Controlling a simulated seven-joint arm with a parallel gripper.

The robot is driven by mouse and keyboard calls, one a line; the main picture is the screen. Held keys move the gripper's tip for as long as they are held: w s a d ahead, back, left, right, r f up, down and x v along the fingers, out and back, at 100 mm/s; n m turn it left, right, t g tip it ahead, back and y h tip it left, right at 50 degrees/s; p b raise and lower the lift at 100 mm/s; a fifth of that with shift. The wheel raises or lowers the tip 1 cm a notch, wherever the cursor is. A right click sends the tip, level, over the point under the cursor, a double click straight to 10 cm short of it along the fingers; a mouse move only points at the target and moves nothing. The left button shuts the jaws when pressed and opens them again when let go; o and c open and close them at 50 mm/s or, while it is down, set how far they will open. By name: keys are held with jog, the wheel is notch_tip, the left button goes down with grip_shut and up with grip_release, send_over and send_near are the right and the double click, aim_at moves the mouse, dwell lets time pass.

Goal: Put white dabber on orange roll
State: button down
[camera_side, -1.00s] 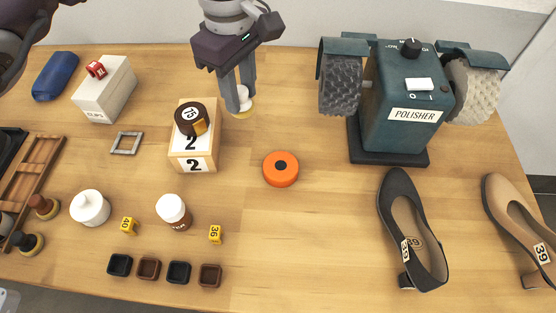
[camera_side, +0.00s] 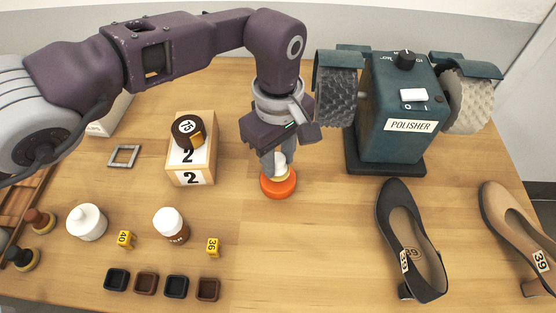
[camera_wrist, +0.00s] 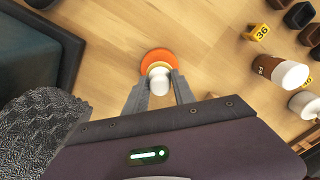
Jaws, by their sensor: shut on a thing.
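The orange roll (camera_side: 278,190) lies flat on the table in the side view, left of the polisher. It also shows in the wrist view (camera_wrist: 157,55). My gripper (camera_side: 276,163) is directly over it, pointing down and shut on the white dabber (camera_side: 280,168). In the wrist view the dabber's white knob (camera_wrist: 159,82) is between the fingers, with its pale yellowish pad over the orange roll. The dabber is upright and at or just above the roll's top; I cannot tell whether they touch.
The polisher (camera_side: 395,115) stands close on the right. A numbered wooden block (camera_side: 199,162) with a brown roll (camera_side: 187,130) stands on the left. A black shoe (camera_side: 405,240) lies to the front right. The table in front of the roll is clear.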

jog(key=shift+f, duration=0.85)
jog(key=c, duration=1)
grip_release()
jog(key=shift+f, duration=0.15)
jog(key=shift+c, duration=0.2)
